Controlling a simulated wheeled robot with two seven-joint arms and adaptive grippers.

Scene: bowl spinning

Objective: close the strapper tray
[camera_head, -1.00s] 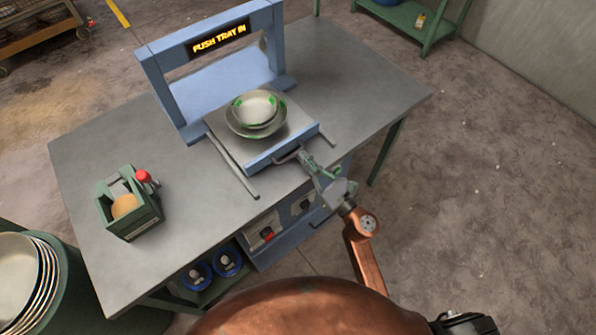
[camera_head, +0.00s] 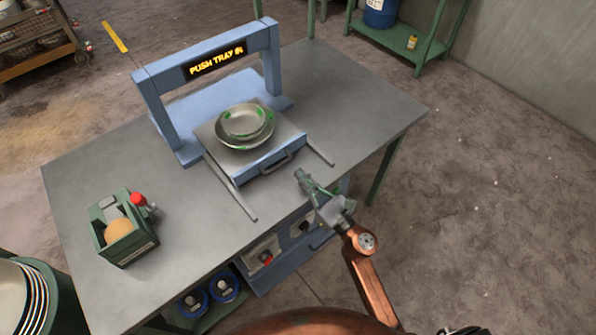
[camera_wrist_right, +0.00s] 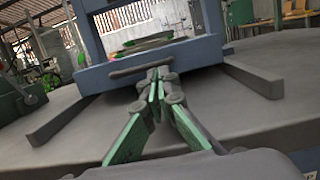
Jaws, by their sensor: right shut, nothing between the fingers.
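The strapper tray (camera_head: 212,137) is a grey plate with a blue front, partly out of the blue strapper frame (camera_head: 156,112). Its dark handle (camera_head: 275,163) faces me; the handle also shows in the right wrist view (camera_wrist_right: 140,65). A small bowl (camera_head: 243,122) sits in a larger bowl (camera_head: 244,142) on the tray, both with green marks. My right gripper (camera_head: 299,174) is shut and empty, just in front of the handle and slightly right of it, with a small gap in the head view. In the wrist view its fingertips (camera_wrist_right: 158,74) overlap the handle's right end. My left gripper is out of view.
Two rails (camera_head: 238,196) extend along the grey table (camera_head: 375,108) past the tray's front. The sign (camera_head: 216,60) reads "PUSH TRAY IN". A green box (camera_head: 124,243) with a red knob stands at the left. Stacked bowls (camera_head: 30,295) are at lower left. The table's right side is clear.

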